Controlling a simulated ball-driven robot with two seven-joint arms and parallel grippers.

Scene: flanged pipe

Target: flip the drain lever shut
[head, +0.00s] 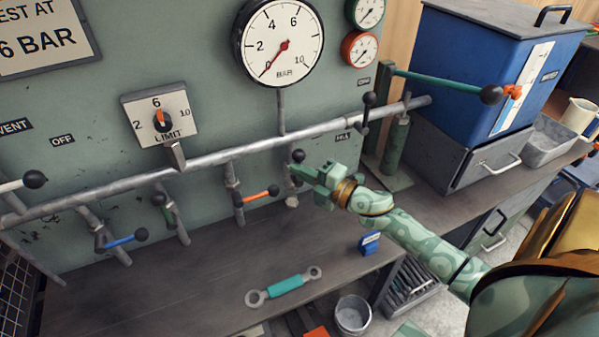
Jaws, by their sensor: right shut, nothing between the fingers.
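My right gripper (308,177) is shut and empty, in front of the right part of the pipe run. Its fingertips are close to a black-knobbed lever (298,156) on a short drop pipe; I cannot tell if they touch. The gripper hides part of that lever and its pipe. I can read no drain label, so I cannot tell for sure which lever is the drain lever. Other levers on the pipe are orange (259,194), green (159,201), blue (122,242) and white (18,184). My left gripper is out of view.
A large pressure gauge (280,42) and a limit dial (160,119) are on the panel. A teal-handled wrench (285,287) and a small blue block (370,243) lie on the bench. A blue pump box (465,70) with a long green handle (440,82) stands at right.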

